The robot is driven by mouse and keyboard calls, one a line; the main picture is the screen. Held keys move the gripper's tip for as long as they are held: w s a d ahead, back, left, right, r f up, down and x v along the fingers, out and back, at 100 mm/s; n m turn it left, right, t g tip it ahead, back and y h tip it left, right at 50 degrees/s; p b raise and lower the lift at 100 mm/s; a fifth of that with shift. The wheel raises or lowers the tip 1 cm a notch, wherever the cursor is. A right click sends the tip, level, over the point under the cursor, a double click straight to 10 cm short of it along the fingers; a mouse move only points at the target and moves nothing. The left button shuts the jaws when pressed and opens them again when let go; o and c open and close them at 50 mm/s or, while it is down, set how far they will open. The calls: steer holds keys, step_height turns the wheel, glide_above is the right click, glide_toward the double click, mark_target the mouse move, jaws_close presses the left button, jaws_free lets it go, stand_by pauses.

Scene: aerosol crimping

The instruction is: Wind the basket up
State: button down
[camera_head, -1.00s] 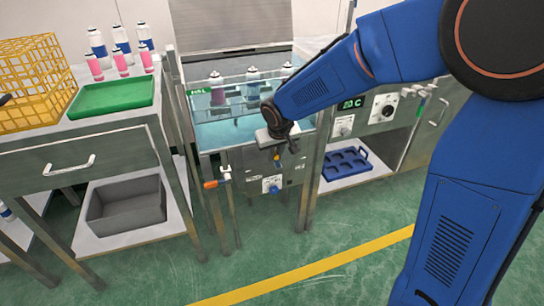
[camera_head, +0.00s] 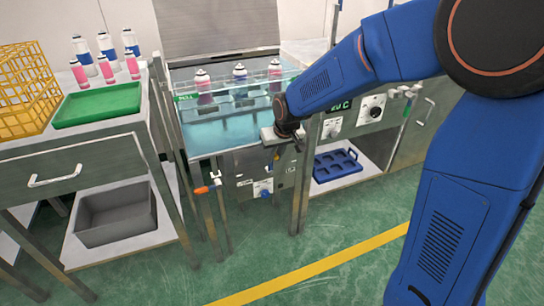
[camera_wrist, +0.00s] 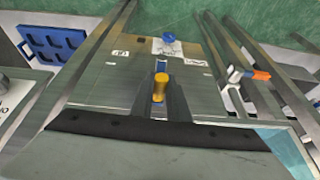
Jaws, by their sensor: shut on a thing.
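The water bath (camera_head: 205,153) stands in the middle of the head view, with pale blue water behind clear walls. Several aerosol cans (camera_head: 239,73) stand in it in a row; the basket's frame around them is hard to make out. My gripper (camera_head: 278,146) is at the bath's front, near the top edge. In the wrist view my gripper (camera_wrist: 160,98) is shut on a yellow crank knob (camera_wrist: 161,80). The rest of the crank is mostly hidden by my gripper.
An orange-handled valve (camera_head: 202,190) sticks out at the bath's front left. A blue knob (camera_head: 263,193) is low on the front panel. A green tray (camera_head: 98,106) and yellow wire basket (camera_head: 25,88) are on the left bench. A blue holder (camera_head: 337,165) lies on the right shelf.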

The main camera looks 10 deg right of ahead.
steer(key=w+d+f+m+g+y, duration=0.2)
steer(key=d+f+m+y, duration=0.2)
steer(key=d+f+y, duration=0.5)
steer(key=shift+w+d+f+y, duration=0.3)
steer(key=shift+f+y, duration=0.55)
steer(key=shift+y, duration=2.15)
steer(key=c, duration=1.7)
jaws_free()
steer(key=shift+a+f, duration=0.1)
